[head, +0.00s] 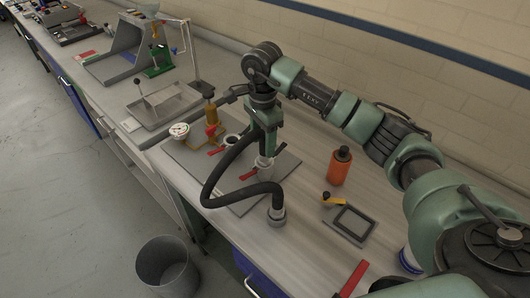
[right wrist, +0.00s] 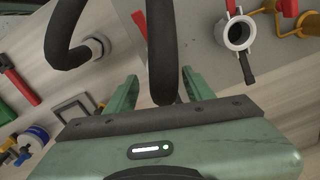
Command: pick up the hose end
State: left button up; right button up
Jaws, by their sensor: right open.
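The black hose (head: 213,180) arches left from behind my right gripper (head: 266,150), then bends down to a grey fitting (head: 277,216) standing on the bench. In the right wrist view, this grey fitting (right wrist: 98,46) is at the upper left, clear of the jaws. The other stretch of the hose (right wrist: 161,50) runs down between the two green fingers of my right gripper (right wrist: 160,95), which are apart. The hose's tip there is hidden by the gripper body. A pale grey cylinder (head: 266,165) shows just below the gripper; I cannot tell whether it joins the hose. My left gripper is out of view.
A grey ring coupling (right wrist: 237,35) sits on a plate beside the gripper. An orange bottle (head: 340,166) and a dark-framed tray (head: 353,223) stand to the right. A gauge (head: 180,130) is at the left. A bin (head: 166,268) stands on the floor.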

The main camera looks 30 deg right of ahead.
aim_at(264, 150)
jog(key=f, duration=0.1)
jog(key=f+p, duration=0.2)
jog(key=shift+w+d+f, duration=0.15)
jog(key=shift+d+f, duration=0.15)
jog(key=shift+f, duration=0.4)
jog(key=shift+c, duration=0.6)
grip_shut()
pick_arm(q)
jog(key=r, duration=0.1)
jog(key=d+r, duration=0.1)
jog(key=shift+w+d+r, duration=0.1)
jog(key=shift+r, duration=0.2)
